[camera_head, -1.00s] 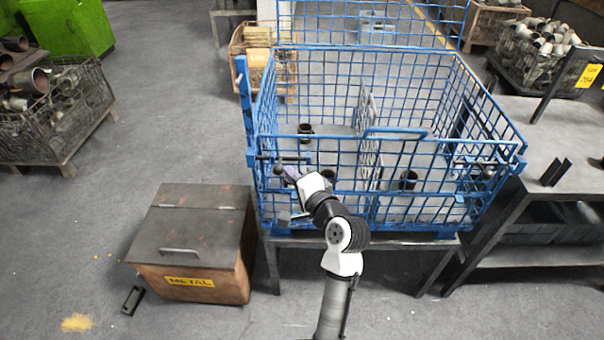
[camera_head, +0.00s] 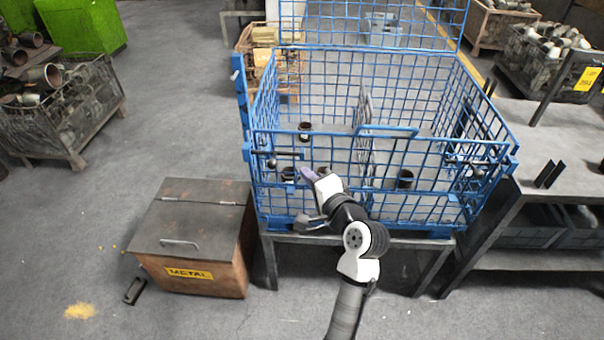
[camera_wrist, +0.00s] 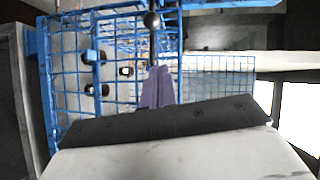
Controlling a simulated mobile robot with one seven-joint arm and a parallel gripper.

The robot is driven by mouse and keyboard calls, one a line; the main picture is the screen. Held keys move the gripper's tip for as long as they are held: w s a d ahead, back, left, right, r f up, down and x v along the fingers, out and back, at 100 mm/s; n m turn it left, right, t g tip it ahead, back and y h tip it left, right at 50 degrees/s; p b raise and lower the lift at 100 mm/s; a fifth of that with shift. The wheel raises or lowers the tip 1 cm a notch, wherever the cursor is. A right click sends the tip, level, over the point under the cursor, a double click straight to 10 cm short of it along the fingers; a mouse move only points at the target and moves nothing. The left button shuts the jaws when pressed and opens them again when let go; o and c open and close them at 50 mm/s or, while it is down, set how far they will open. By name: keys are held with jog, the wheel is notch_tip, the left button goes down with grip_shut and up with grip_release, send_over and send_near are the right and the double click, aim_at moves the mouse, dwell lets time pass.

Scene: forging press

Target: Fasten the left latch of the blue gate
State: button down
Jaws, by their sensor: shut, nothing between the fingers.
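The blue gate (camera_head: 385,131) is the upright front mesh panel of the blue wire cage. Its left latch (camera_head: 285,154) is a dark horizontal bar at the gate's left end, with a dark ball knob (camera_head: 272,162) hanging below it. The knob also shows at the top of the wrist view (camera_wrist: 152,20). My gripper (camera_head: 308,174) is shut and empty, its purple fingers in front of the gate, right of the knob and slightly below it. In the wrist view the fingers (camera_wrist: 157,88) point toward the mesh, apart from the knob. Whether the bar sits in the left post is unclear.
The right latch (camera_head: 478,170) is at the gate's other end. Dark cylindrical parts (camera_head: 405,178) stand inside the cage. Floor at front left is mostly free.

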jog(key=b+v, duration=0.1)
jog(key=v, duration=0.5)
jog(key=shift+s, duration=0.3)
jog(key=shift+d, duration=0.15)
